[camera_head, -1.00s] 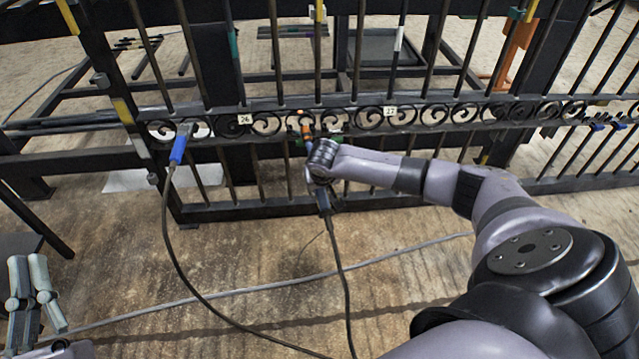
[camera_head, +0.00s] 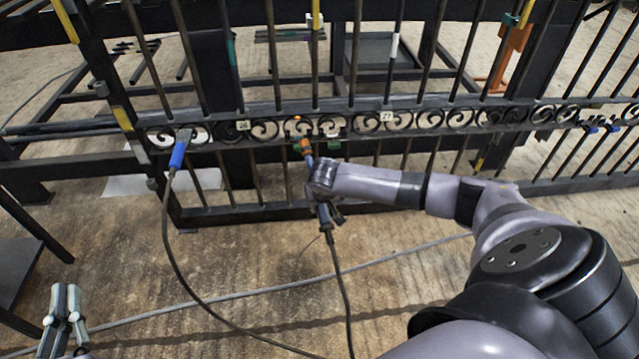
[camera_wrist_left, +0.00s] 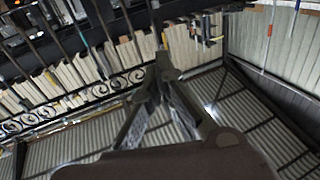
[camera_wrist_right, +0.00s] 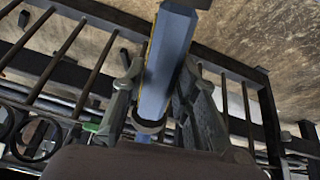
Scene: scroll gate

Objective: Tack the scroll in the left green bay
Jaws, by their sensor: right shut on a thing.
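My right gripper (camera_head: 322,190) is shut on a torch-like tool, whose blue and orange front (camera_head: 306,150) points up at the gate's lower scroll row. Its blue-grey body (camera_wrist_right: 168,60) shows between the fingers in the right wrist view. The orange nozzle sits just below the scrolls, right of tag 26 (camera_head: 243,125); contact cannot be told. A small orange spot (camera_head: 297,118) shows on the row above it. A bar with teal-green tape (camera_head: 231,58) stands above tag 26. My left gripper (camera_head: 66,300) is low at the left, its fingers slightly apart and empty, away from the gate.
A blue-handled clamp (camera_head: 178,154) grips the scroll row at the left; its cable runs down across the floor. A green piece (camera_head: 333,146) hangs under the row. Tag 27 (camera_head: 386,117) is right of the torch.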

